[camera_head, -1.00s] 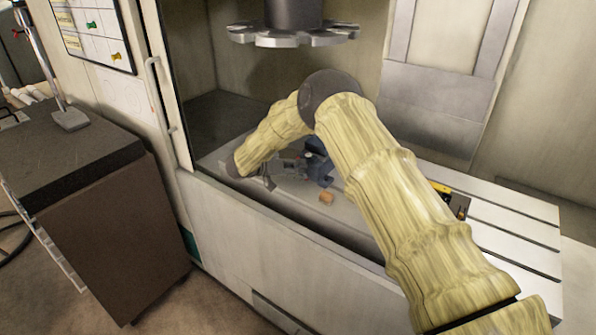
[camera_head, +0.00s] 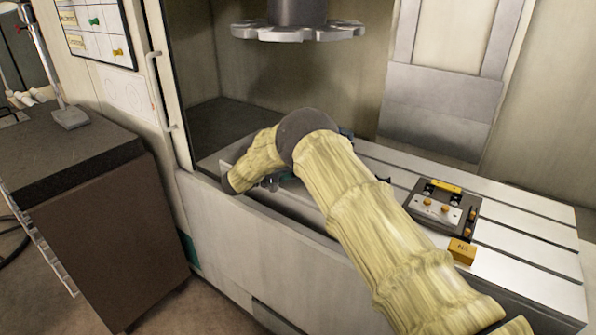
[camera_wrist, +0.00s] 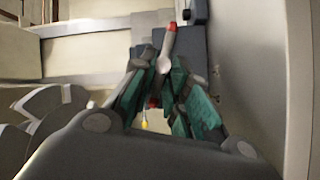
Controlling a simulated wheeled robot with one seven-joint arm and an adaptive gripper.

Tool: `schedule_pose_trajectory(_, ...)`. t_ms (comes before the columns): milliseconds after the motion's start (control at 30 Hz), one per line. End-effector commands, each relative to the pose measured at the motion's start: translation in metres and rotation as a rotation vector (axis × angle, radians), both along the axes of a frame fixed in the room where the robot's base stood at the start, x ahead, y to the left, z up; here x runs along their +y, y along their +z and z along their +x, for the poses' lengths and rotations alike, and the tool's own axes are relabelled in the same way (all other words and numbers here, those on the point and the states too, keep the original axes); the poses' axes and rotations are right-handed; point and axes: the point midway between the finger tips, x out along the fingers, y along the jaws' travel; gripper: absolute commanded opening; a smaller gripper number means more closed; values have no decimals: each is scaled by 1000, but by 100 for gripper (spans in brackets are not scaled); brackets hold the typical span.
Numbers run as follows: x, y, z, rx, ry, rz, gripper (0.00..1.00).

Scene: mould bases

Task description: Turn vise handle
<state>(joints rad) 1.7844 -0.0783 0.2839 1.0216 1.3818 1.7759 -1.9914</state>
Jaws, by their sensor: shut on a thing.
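The vise handle (camera_wrist: 169,42) shows in the wrist view as a bar with a red end and a grey shank. My gripper (camera_wrist: 160,72) has its teal fingers closed around the shank, with the red end sticking out beyond them. The dark blue-grey vise body (camera_wrist: 193,45) is just beyond the fingers at the upper right. In the head view my gripper (camera_head: 275,181) is low over the front left of the machine table, mostly behind my forearm. Only a small blue part of the vise (camera_head: 346,132) shows there; the handle is hidden.
A dark mould base (camera_head: 440,205) with orange and yellow parts sits on the slotted table (camera_head: 525,235) at the right. A tool carousel (camera_head: 297,32) hangs above. The machine's front wall (camera_head: 240,240) rises close to my gripper. A dark cabinet (camera_head: 90,210) stands left.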

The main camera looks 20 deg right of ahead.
Motion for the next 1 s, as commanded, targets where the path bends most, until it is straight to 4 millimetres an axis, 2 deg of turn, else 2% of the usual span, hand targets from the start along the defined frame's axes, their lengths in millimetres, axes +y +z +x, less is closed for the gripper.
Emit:
schedule_pose_trajectory(33,1,-4,-1,13,1,-7,0)
schedule_pose_trajectory(633,0,-5,-1,45,-1,-27,0)
schedule_pose_trajectory(667,0,-5,-1,45,-1,-27,20)
schedule_pose_trajectory(733,0,-5,-1,45,-1,-27,32)
schedule_pose_trajectory(1000,0,-3,-1,42,0,-28,32)
